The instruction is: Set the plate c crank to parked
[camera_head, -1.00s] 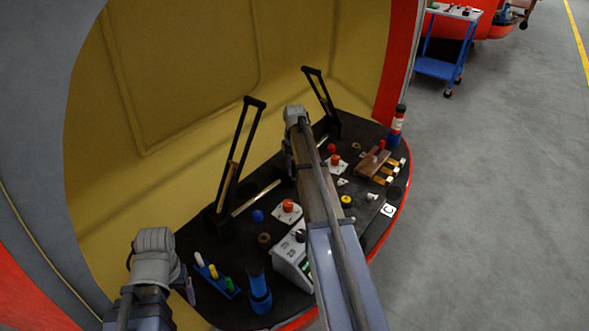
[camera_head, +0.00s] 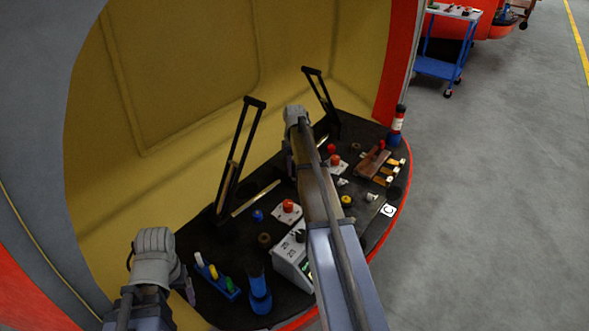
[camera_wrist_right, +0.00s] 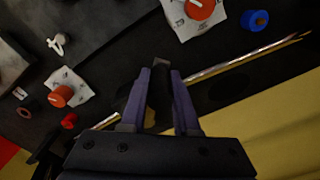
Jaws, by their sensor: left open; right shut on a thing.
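I cannot tell for certain whether this part is the plate c crank; no other crank shows clearly. My left gripper (camera_head: 165,280) is open and empty at the console's left end.
Two white plates with orange knobs (camera_head: 288,206) (camera_wrist_right: 60,95), a blue button (camera_wrist_right: 255,20) and a thin metal rod (camera_wrist_right: 230,65) lie near my right gripper. Two tall black levers (camera_head: 240,150) (camera_head: 322,95) stand at the back. A blue cylinder (camera_head: 259,293) stands in front.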

